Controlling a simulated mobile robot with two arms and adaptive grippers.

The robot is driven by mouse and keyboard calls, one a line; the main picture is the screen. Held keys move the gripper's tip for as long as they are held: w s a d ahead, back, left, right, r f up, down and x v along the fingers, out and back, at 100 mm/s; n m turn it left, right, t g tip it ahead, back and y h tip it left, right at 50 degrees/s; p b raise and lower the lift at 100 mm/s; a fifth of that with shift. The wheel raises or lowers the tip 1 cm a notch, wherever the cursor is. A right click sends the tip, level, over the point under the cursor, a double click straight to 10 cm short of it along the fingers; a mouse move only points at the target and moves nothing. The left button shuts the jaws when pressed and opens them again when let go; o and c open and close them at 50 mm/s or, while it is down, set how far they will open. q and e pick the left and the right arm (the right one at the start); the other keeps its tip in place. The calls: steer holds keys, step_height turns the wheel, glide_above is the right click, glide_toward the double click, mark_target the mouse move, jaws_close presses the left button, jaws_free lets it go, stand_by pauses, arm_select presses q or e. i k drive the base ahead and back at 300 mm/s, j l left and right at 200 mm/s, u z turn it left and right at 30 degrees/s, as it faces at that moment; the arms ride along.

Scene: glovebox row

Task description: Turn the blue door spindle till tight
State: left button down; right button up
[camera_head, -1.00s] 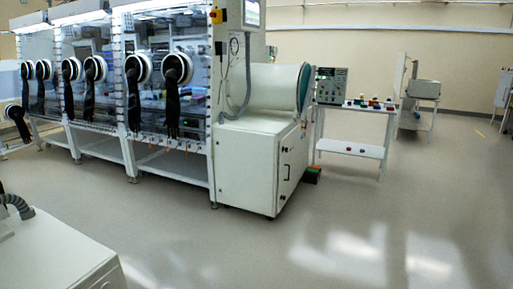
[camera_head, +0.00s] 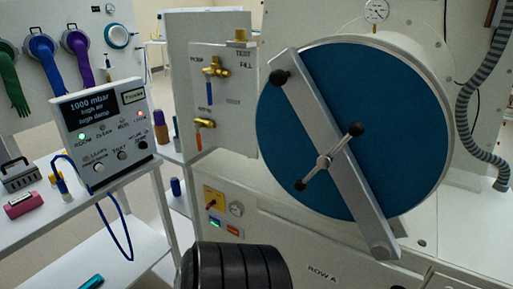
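The round blue door (camera_head: 400,110) closes off the end of the large white cylinder at the right of the head view. The spindle (camera_head: 324,162) sits at the middle of the bar. Its thin handle is slanted, with a black ball at each end. Whether the spindle is tight cannot be told. Neither of my grippers shows in the view, and nothing touches the spindle.
A valve panel (camera_head: 228,121) with brass fittings stands left of the door. A control box (camera_head: 103,133) reading 1000 mbar is on a white table at the left. A black ribbed cylinder (camera_head: 240,270) fills the bottom centre. A grey hose (camera_head: 466,115) hangs at the right.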

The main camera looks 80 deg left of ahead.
mark_target(326, 159)
steer(key=u, duration=2.05)
